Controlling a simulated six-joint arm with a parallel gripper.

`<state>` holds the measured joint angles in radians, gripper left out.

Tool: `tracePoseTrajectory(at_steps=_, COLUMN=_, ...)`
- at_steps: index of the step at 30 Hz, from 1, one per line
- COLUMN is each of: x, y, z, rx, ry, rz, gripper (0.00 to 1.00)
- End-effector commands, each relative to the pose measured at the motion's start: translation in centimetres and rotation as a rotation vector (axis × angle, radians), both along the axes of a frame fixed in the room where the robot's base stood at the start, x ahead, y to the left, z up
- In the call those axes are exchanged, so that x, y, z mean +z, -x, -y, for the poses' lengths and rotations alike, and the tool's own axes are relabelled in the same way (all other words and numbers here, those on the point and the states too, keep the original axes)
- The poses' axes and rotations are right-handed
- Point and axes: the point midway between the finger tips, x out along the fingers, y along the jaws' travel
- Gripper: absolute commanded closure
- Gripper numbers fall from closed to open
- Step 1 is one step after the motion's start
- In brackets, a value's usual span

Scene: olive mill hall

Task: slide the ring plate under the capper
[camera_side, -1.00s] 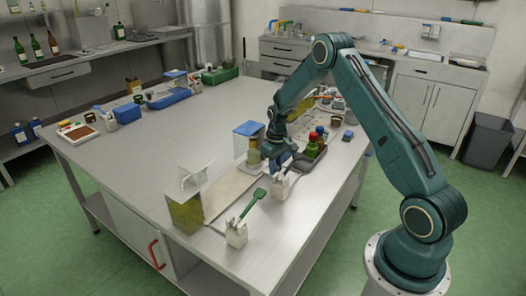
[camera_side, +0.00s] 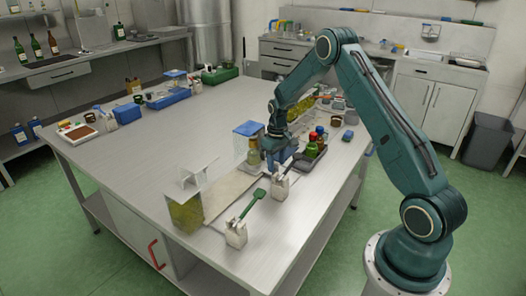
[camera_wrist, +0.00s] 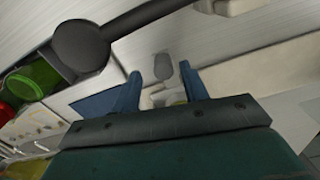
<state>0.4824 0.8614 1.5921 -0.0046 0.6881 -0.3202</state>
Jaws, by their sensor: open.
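My gripper (camera_side: 275,166) is low over the near right part of the metal table. In the wrist view its two blue fingers (camera_wrist: 161,92) are apart. A grey rounded knob (camera_wrist: 163,67) and a small pale part show between and just beyond them; I cannot tell whether the fingers touch these. I cannot tell for sure which thing is the ring plate. The capper is not clearly recognisable either. A small white stand (camera_side: 281,188) is just in front of my gripper, which hides part of the area behind it.
A green-handled tool (camera_side: 252,204) leans from a white holder (camera_side: 236,234). A clear-sided box (camera_side: 186,214) with yellow-green contents stands to the left of a pale flat board (camera_side: 226,190). The table's middle is clear.

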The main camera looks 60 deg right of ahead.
Motion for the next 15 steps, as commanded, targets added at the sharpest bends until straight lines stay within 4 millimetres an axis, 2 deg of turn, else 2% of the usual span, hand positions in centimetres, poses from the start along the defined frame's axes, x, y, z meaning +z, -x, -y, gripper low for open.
tracePoseTrajectory(at_steps=15, x=8.5, y=0.0, z=0.1, rx=-0.002, ry=0.003, rz=0.005, gripper=0.56)
